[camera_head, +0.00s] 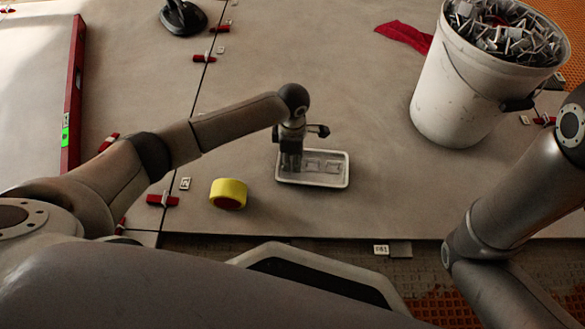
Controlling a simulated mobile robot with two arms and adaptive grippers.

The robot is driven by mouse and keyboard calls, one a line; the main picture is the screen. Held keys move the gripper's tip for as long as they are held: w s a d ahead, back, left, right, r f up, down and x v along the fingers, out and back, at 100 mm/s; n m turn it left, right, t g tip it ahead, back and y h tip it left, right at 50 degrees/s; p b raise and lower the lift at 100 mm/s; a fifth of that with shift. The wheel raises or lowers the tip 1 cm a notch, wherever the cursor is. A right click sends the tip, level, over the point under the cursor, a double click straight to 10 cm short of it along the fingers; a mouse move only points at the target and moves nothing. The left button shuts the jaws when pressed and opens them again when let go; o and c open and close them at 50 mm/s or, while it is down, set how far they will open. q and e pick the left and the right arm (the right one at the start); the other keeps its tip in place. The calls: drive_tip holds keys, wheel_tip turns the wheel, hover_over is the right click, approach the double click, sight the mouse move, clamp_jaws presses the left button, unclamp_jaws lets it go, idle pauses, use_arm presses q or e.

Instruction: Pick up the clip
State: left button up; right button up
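Small pale clips (333,166) lie in a shallow white tray (318,184) in the middle of the head view. My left gripper (291,166) points down over the left end of this tray, with its fingertips low at or inside the rim. The gripper covers that end, so anything under or between the fingers is hidden. Whether the fingers are open or shut is too dark and small to tell. My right arm comes in at the right edge, but its gripper is out of view.
A yellow tape roll (228,194) lies left of the tray. A white bucket (448,95) full of grey pieces stands at the back right, near a red cloth (405,36). Red wedges and clips (162,200) sit along the tile joint. A red level (74,95) lies far left.

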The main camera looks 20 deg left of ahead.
use_arm(q)
drive_tip(key=shift+f, duration=0.25)
clamp_jaws()
drive_tip(key=shift+r, duration=0.15)
